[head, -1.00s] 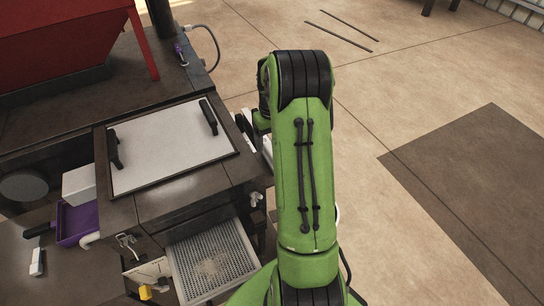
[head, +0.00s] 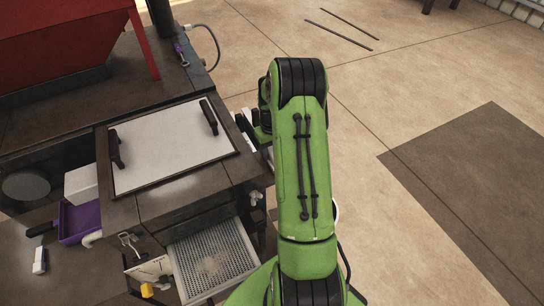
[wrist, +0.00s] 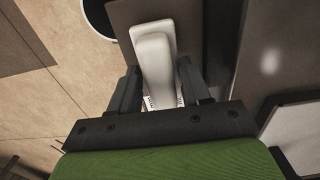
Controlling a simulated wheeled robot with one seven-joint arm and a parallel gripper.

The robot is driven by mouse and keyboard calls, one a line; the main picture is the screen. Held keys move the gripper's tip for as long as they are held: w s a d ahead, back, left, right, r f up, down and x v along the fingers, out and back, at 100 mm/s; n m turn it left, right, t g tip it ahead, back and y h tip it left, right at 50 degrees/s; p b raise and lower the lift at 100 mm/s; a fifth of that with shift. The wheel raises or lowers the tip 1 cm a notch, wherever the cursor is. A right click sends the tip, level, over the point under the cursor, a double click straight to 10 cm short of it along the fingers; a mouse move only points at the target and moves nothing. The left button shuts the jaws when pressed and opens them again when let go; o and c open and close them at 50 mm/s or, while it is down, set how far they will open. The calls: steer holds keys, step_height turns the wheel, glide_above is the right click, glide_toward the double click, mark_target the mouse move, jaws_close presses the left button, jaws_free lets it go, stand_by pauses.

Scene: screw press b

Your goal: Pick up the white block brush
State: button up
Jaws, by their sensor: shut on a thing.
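The white block brush (wrist: 153,52) is in the wrist view, long and pale with a rounded top. It sits between the two black fingers of my gripper (wrist: 157,78), which are shut on its sides. A little of what may be bristles shows near its lower end, by the fingers. In the head view my green arm hides most of the gripper, and I cannot make out the brush clearly there.
The press bench has a white plate (head: 165,150) with black handles. A perforated drawer (head: 214,262) stands open in front. A purple dustpan (head: 80,222) and a white box (head: 82,184) are at the left. Open floor (head: 430,90) lies to the right.

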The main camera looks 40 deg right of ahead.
steer(key=shift+c, duration=0.6)
step_height(320, 180, up, 10)
steer(key=shift+r+b, duration=0.1)
steer(key=shift+b, duration=0.25)
steer(key=o, duration=0.7)
steer(key=c, duration=0.6)
